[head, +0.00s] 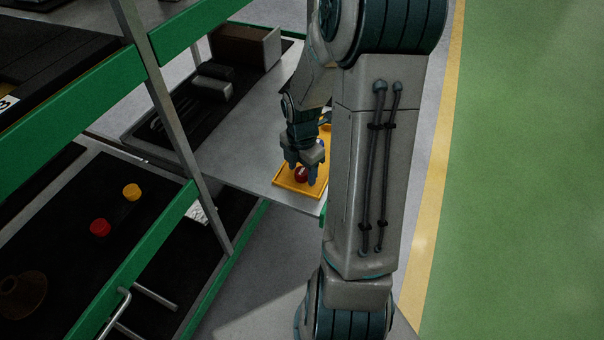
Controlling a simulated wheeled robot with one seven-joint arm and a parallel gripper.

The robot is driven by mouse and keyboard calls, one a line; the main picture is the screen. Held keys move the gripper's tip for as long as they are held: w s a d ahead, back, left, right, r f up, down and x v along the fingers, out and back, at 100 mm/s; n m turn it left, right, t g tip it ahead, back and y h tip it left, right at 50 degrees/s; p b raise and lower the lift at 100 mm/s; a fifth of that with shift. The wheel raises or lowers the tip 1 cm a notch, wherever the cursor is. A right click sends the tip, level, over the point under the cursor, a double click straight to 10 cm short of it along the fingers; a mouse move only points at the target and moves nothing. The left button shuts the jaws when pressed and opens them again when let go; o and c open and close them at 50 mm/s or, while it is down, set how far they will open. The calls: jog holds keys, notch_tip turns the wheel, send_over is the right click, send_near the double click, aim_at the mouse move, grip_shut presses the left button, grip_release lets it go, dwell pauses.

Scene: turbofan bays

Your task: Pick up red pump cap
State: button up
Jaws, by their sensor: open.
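A small red round cap (301,174) with a light mark sits at the yellow tray (289,190) on the grey table. My gripper (303,172) is open and points down over the tray, with its fingers around or just beside this cap. I cannot tell whether they touch it. Another red cap (100,227) lies on the dark shelf mat at the lower left, well away from my gripper. The picture does not settle which red piece is the pump cap. My arm hides the right part of the tray.
A yellow cap (131,191) and a brown flared part (22,295) share the dark mat (75,195). A green-edged rack with a grey post (183,130) stands at left. A brown box (245,47) stands at the back of the table. The green floor at right is clear.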

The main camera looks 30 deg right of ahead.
jog(key=c, duration=1)
jog(key=shift+r, duration=0.1)
